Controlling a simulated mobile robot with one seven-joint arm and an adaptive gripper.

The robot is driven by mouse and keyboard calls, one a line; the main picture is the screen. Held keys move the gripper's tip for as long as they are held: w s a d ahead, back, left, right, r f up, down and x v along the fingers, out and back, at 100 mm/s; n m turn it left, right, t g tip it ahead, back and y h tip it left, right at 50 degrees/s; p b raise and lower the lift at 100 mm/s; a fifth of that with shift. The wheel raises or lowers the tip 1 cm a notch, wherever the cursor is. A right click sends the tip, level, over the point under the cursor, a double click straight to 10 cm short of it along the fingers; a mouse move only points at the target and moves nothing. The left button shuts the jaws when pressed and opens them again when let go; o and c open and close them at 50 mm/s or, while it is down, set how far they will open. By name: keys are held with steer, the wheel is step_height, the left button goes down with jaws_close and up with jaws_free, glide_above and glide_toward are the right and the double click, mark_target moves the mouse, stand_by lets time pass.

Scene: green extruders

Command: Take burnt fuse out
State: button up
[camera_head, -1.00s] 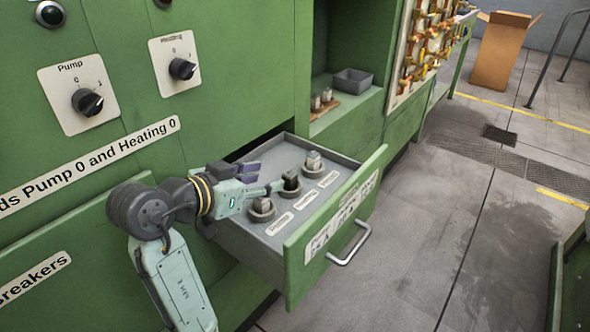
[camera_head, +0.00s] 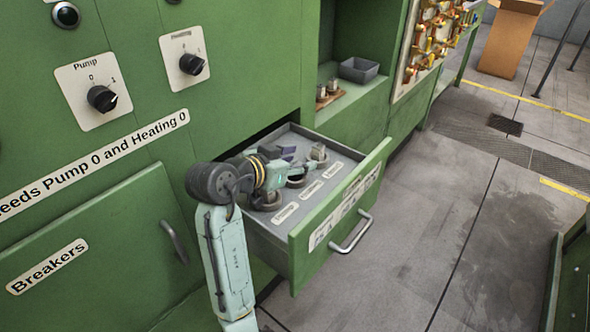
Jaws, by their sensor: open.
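The open green drawer (camera_head: 345,212) holds three round fuse sockets in a row, with white labels beside them. A light grey fuse (camera_head: 319,153) stands in the far right socket. The middle socket (camera_head: 297,182) shows its dark rim; the dark, burnt-looking fuse there is mostly hidden by my gripper. The near left socket (camera_head: 266,201) is largely covered by my wrist. My gripper (camera_head: 298,162) is open, low over the middle socket, with its fingers around where the dark fuse stands. I cannot tell whether they touch it.
Spare fuses (camera_head: 327,90) stand on a small wooden holder on the shelf, beside a grey bin (camera_head: 359,70). The drawer front and its handle (camera_head: 350,233) stick out over the floor. Cabinet panels with Pump (camera_head: 102,98) and Heating (camera_head: 191,63) knobs rise on the left.

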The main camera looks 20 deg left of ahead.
steer(key=shift+c, duration=0.6)
jaws_close()
